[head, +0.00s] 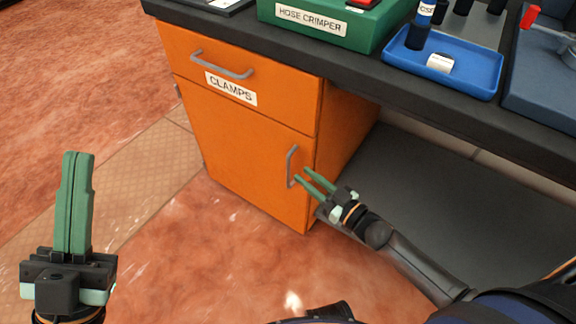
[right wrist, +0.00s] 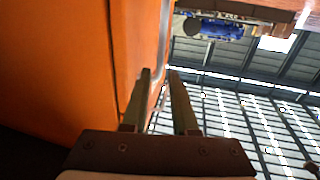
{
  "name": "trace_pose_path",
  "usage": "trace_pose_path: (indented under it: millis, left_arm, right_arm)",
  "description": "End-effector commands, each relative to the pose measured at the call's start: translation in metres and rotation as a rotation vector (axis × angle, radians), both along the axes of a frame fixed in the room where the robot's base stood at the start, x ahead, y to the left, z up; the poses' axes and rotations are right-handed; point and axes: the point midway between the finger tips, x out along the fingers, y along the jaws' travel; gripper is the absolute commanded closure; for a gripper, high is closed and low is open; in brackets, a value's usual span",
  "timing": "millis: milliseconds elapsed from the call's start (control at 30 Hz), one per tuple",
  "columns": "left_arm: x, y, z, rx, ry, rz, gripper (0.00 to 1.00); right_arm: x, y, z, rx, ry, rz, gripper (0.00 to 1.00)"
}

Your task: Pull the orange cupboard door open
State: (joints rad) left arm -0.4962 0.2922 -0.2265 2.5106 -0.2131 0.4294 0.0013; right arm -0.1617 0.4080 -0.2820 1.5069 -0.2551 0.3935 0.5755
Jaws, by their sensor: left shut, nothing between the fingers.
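The orange cupboard door (head: 235,150) is closed, under a drawer labelled CLAMPS (head: 231,89). Its grey upright bar handle (head: 290,163) is near the door's right edge. My right gripper (head: 301,174) is open, its fingertips at the lower part of the handle. In the right wrist view the handle (right wrist: 166,42) runs down toward the gap between the fingers (right wrist: 160,74); I cannot tell whether they touch it. My left gripper (head: 77,155) is shut and empty, over the floor at the left, well away from the cupboard.
Above the cupboard is a dark worktop (head: 330,62) with a green HOSE CRIMPER box (head: 320,25) and a blue tray (head: 470,72). The drawer has its own grey handle (head: 220,66). The floor (head: 230,245) in front of the door is clear.

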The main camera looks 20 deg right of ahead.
Motion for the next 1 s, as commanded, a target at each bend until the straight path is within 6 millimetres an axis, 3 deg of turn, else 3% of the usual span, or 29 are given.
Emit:
trace_pose_path:
  millis: [100,333,767,1000]
  left_arm:
    - [0.000,-0.001,-0.011,-0.006,0.007,-0.009,1.00]
    - [0.001,-0.002,-0.021,-0.016,0.017,-0.021,1.00]
    - [0.001,-0.002,-0.023,-0.021,0.024,-0.024,1.00]
    - [0.001,-0.002,-0.023,-0.019,0.024,-0.025,1.00]
  right_arm:
    - [0.023,0.012,-0.002,0.002,-0.004,0.000,0.73]
    - [0.053,0.026,-0.001,0.002,-0.001,-0.001,0.73]
    - [0.062,0.032,-0.001,-0.001,0.002,-0.001,0.73]
    - [0.062,0.031,0.000,0.000,0.001,-0.001,0.96]
